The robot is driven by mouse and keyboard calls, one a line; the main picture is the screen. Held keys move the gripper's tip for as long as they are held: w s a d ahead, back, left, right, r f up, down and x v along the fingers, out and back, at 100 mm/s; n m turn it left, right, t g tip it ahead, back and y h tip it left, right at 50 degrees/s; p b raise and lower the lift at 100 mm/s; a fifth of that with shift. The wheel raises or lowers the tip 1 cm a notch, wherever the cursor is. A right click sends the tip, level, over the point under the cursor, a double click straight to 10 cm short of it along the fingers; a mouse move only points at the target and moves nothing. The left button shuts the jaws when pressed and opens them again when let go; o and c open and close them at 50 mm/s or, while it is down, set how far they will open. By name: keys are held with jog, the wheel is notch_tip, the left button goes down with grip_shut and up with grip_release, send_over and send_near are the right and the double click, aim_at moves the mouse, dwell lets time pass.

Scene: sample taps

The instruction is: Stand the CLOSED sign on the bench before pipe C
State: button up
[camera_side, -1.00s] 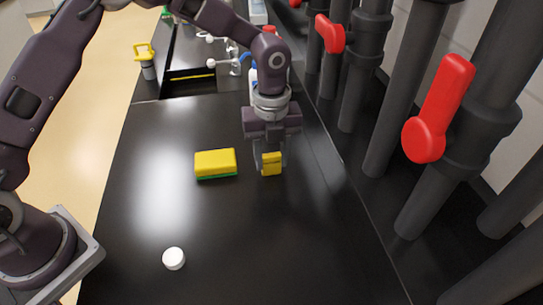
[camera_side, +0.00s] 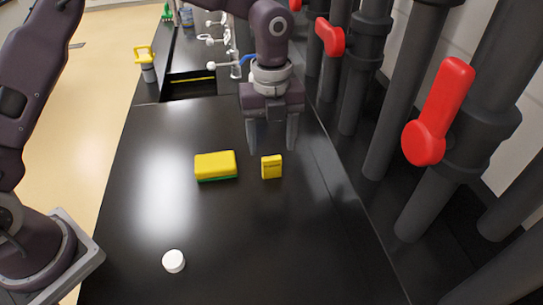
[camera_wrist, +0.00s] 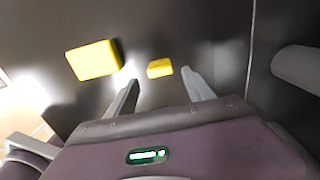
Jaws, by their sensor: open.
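The small yellow upright block that appears to be the CLOSED sign (camera_side: 272,167) stands on the black bench (camera_side: 262,245), right of the sponge. No lettering is readable on it. It also shows in the wrist view (camera_wrist: 160,68), beyond and between my fingertips. My gripper (camera_side: 271,147) is open and empty, raised above and just behind the sign, apart from it. Dark pipes rise along the bench's right side, one with a large red lever handle (camera_side: 437,115). No pipe letters are visible, so I cannot tell which is pipe C.
A yellow and green sponge (camera_side: 215,165) lies close left of the sign. A white round cap (camera_side: 174,261) lies near the front. A sink opening (camera_side: 190,86) with white taps is behind. The bench front and right-centre are clear.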

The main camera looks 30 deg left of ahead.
aim_at(272, 158)
jog(key=s+a+r+n+t+y, duration=0.1)
jog(key=s+a+r+n, duration=0.3)
jog(key=s+r+n, duration=0.3)
jog(key=s+a+r+n+t, duration=0.2)
jog(key=s+a+r+n, duration=0.25)
jog(key=r, duration=0.55)
jog(key=s+a+f+n+t, duration=0.1)
jog(key=s+a+n, duration=0.1)
jog(key=s+n, duration=0.5)
jog(key=s+a+f+n+t+h, duration=0.1)
jog(key=s+a+n, duration=0.1)
jog(key=s+n, duration=0.6)
jog(key=shift+s+a+f+t, duration=0.2)
jog(key=shift+s+a+t, duration=0.1)
jog(key=shift+s, duration=0.15)
jog(key=shift+n, duration=0.25)
